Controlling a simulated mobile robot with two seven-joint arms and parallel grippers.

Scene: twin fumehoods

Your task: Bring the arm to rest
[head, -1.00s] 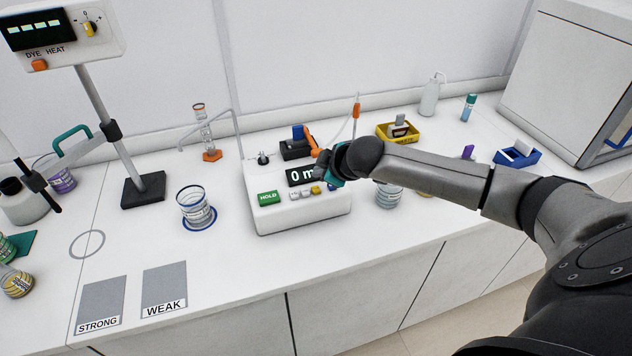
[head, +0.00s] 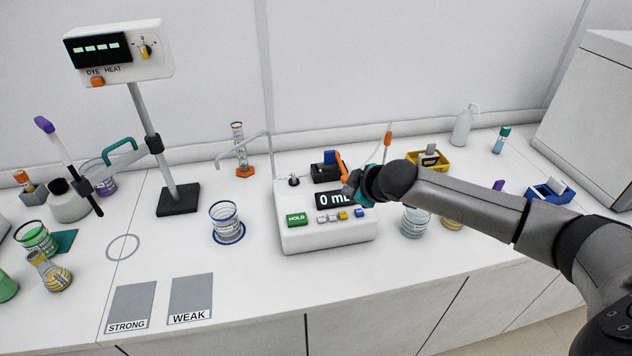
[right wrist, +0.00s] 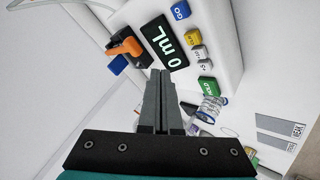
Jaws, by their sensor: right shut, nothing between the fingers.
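My right arm (head: 470,200) reaches in from the right in the head view. Its gripper (head: 350,188) is over the right part of the white dispenser box (head: 325,237), by the display that reads 0 mL. In the right wrist view the two fingers (right wrist: 161,75) are together and empty, pointing toward the box's display (right wrist: 165,45) and buttons. I cannot tell the exact gap between fingertips and box. My left gripper does not show.
A beaker (head: 225,222) stands on a blue ring left of the box. Another beaker (head: 415,222) stands below my right forearm. A heater stand (head: 178,199), flasks and a yellow tray (head: 428,168) are around. The STRONG (head: 131,304) and WEAK (head: 190,298) pads are bare.

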